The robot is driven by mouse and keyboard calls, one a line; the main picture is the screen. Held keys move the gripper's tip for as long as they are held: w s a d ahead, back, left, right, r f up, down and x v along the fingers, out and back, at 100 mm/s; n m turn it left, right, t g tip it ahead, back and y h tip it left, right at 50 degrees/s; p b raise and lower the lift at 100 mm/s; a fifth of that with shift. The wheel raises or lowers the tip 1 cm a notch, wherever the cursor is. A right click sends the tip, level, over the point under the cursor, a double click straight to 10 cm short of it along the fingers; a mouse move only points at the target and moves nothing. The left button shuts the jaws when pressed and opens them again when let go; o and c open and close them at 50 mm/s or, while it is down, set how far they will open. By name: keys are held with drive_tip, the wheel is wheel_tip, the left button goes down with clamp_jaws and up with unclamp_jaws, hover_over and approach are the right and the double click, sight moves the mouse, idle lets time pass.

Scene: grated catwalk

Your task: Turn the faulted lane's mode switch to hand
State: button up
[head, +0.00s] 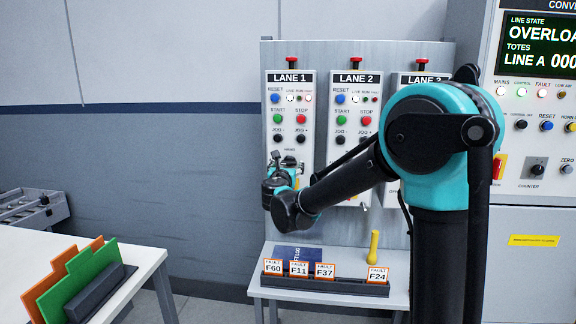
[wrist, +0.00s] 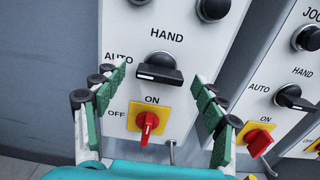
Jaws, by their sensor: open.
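The LANE 1 panel (head: 290,120) is at the left of a row of lane panels; a reddish lamp (head: 308,98) shows at the right of its lamp row. My gripper (head: 286,165) is in front of its lower part and hides its mode switch in the head view. In the wrist view that black mode switch (wrist: 160,68) lies nearly level, its white mark at the left, AUTO side; HAND is printed above. My gripper (wrist: 159,82) is open, one green-padded finger on each side of the switch. I cannot tell whether either finger touches it.
A red ON/OFF switch (wrist: 147,126) sits just below the mode switch. The LANE 2 panel (head: 354,115) is close on the right, with its own mode switch (wrist: 292,98). Fault cards (head: 298,269) and a yellow-handled object (head: 374,246) are on the shelf below.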

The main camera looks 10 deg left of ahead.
drive_tip(key=shift+w, duration=0.7)
drive_tip(key=shift+c, duration=0.5)
drive_tip(key=c, duration=1.1)
drive_tip(key=shift+o, duration=0.2)
